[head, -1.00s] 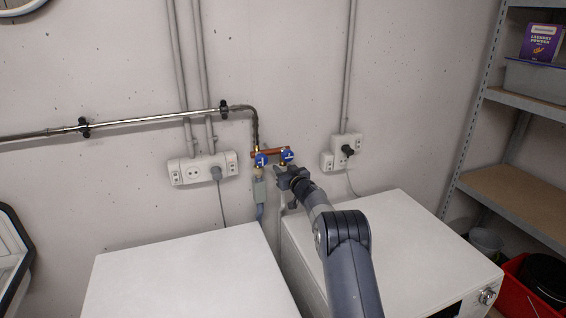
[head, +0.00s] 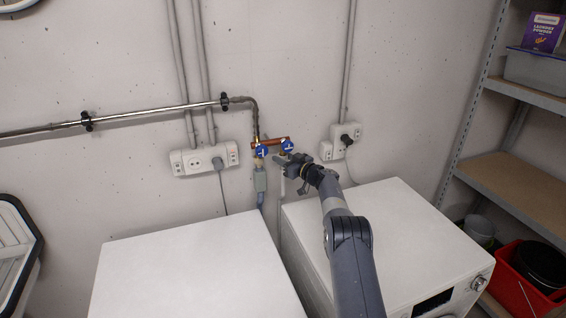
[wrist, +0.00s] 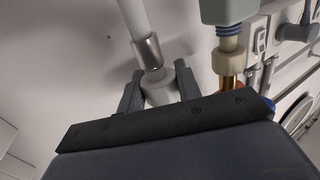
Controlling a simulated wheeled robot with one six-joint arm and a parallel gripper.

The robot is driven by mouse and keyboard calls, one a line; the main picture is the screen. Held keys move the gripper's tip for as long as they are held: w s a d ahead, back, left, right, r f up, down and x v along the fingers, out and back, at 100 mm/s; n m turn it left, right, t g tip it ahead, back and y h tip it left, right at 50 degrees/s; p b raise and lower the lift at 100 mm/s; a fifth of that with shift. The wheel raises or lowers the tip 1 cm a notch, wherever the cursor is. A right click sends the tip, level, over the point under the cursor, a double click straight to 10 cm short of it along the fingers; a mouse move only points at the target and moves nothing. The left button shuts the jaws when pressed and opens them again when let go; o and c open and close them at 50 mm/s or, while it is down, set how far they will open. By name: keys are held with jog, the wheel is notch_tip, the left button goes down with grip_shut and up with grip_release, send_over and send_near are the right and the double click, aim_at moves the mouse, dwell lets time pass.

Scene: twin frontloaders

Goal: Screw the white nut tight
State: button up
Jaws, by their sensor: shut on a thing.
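The white nut (wrist: 158,88) sits between my gripper's two dark fingers in the wrist view, at the end of a white hose (wrist: 132,14) with a metal sleeve (wrist: 147,53). My gripper (wrist: 159,84) is shut on the nut. In the head view my gripper (head: 287,166) is just below the right blue-handled valve (head: 287,147) on the copper manifold. The nut is too small and covered there to make out. How far it is threaded on cannot be seen.
A second hose with a cream nut (wrist: 228,62) and a grey-green box (wrist: 228,10) hangs close beside my gripper, under the left blue valve (head: 261,152). Two white machines, left (head: 190,270) and right (head: 400,235), stand below. Sockets (head: 203,159) flank the valves.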

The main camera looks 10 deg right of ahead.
jog(key=shift+n+y+b, duration=0.3)
jog(key=shift+y+b, duration=0.1)
jog(key=shift+b, duration=0.8)
jog(key=shift+r+g, duration=0.1)
jog(key=shift+g, duration=0.3)
jog(key=o, duration=0.8)
jog(key=shift+t+h, duration=0.4)
